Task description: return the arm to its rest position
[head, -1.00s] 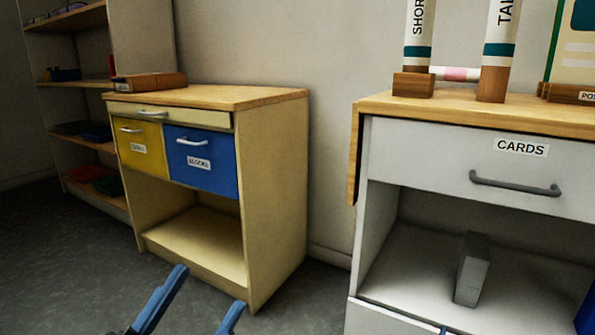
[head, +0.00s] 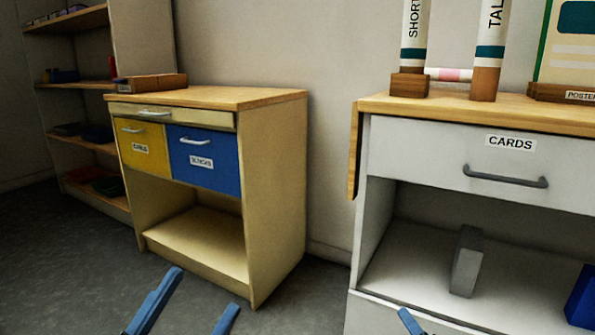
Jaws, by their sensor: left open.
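My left gripper (head: 204,289) shows at the bottom of the head view, left of centre. Its two blue fingers are spread apart with nothing between them. It appears in front of the floor and the foot of the wooden cabinet (head: 275,190), and I see no contact. One blue fingertip of my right gripper (head: 410,321) shows at the bottom edge, in front of the white cabinet (head: 400,148). The rest of that gripper is out of the frame, so its opening is hidden.
The white cabinet has a CARDS drawer (head: 465,158) and an open bay with a grey block (head: 467,262) and a blue object (head: 583,300). Tubes labelled SHORT (head: 414,50) and TALL (head: 488,55) stand on top. Floor (head: 60,250) is clear at left.

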